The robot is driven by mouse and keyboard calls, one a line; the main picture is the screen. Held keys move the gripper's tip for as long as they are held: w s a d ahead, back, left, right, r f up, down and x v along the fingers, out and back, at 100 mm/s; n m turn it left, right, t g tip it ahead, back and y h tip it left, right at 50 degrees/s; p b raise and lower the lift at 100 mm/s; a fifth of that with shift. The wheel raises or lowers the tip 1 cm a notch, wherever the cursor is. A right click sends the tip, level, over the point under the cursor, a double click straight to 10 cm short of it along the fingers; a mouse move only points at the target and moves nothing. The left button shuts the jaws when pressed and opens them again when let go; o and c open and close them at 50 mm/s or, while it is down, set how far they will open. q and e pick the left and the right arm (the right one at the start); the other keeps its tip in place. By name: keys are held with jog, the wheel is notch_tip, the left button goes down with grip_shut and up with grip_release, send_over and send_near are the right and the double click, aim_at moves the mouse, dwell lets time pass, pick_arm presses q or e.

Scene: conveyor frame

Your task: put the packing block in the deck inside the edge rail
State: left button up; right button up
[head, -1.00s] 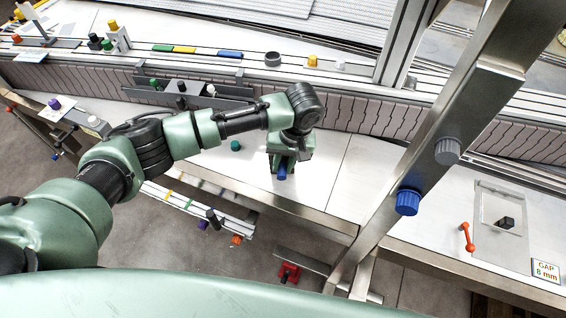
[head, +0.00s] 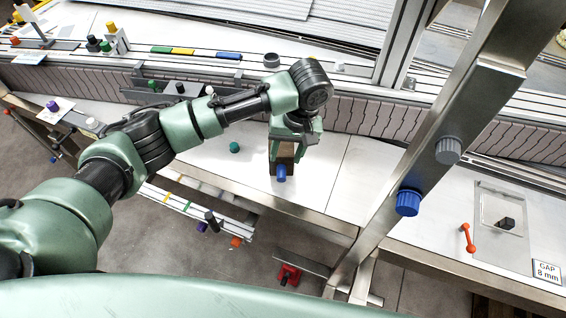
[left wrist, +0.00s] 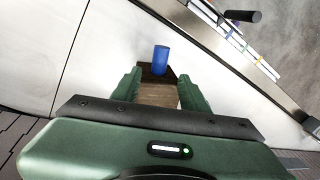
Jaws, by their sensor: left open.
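The packing block, seemingly the brown block (head: 284,154) with a dark end, sits on the white deck (head: 335,180) close to the steel edge rail (head: 315,216). A blue cylinder (head: 282,173) is at its near end; I cannot tell if it is attached. My left gripper (head: 290,143) is open above the block. In the left wrist view, the brown block (left wrist: 158,94) lies between the open fingers (left wrist: 158,88), with the blue cylinder (left wrist: 161,60) beyond it. The gripper hides part of the block. My right gripper is not in view.
A green cap (head: 235,147) stands on the deck left of the gripper. A slanted metal post (head: 440,150) with a blue knob (head: 408,203) rises at the right. The grey conveyor side (head: 370,115) runs behind. The deck right of the block is clear.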

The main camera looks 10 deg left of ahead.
pick_arm(q)
notch_tip(320, 180, up, 6)
jog(key=d, duration=0.1)
dwell(0.5)
